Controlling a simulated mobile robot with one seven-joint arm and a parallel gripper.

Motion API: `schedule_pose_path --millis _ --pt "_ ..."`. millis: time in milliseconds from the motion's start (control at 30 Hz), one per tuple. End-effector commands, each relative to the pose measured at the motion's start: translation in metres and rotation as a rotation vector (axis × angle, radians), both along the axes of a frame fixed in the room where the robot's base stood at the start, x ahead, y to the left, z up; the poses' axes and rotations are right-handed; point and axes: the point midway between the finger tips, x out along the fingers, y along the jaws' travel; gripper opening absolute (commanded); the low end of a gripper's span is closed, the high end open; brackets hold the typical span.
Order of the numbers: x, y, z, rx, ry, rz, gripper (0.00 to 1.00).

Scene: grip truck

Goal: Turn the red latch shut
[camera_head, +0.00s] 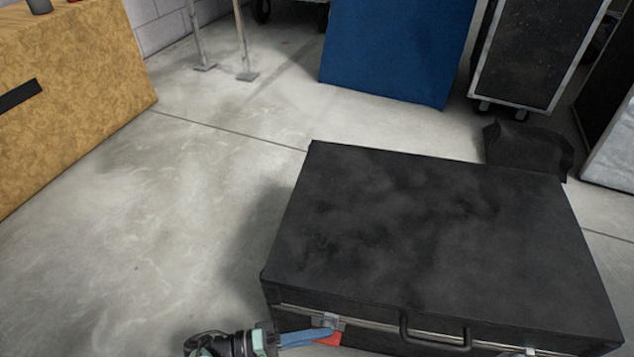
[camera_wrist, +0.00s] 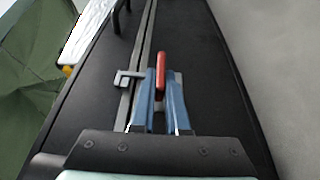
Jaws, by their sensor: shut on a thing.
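A large black case (camera_head: 430,230) lies on the floor, its lid down. The red latch (camera_head: 331,338) is on the case's front face, near its left end, beside a grey metal clasp (camera_head: 326,321). My gripper (camera_head: 312,336) reaches in from the left at the latch. In the wrist view, the blue fingers of my gripper (camera_wrist: 161,88) are shut on the red latch (camera_wrist: 161,66), one on each side. The latch lies along the fingers there, and its lower part is hidden between them. The grey clasp (camera_wrist: 127,78) shows just left of the fingers.
A black carry handle (camera_head: 435,335) sticks out right of the latch, and another metal clasp (camera_head: 527,351) is farther right. Bare floor (camera_head: 150,240) lies left of the case. A wooden box (camera_head: 75,95), a blue panel (camera_head: 395,50) and a wheeled black case (camera_head: 530,55) stand beyond.

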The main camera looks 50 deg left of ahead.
Motion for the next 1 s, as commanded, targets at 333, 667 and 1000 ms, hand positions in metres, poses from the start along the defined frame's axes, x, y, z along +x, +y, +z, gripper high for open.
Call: schedule_pose_path --millis 333,667,1000 --pt "0.0001 -0.0034 0.0001 -0.011 -0.007 -0.01 0.0" --pt "0.0001 -0.0024 -0.0001 -0.01 -0.005 -0.007 0.42" --pt "0.0008 -0.0016 -0.0002 -0.008 -0.004 -0.004 0.42"
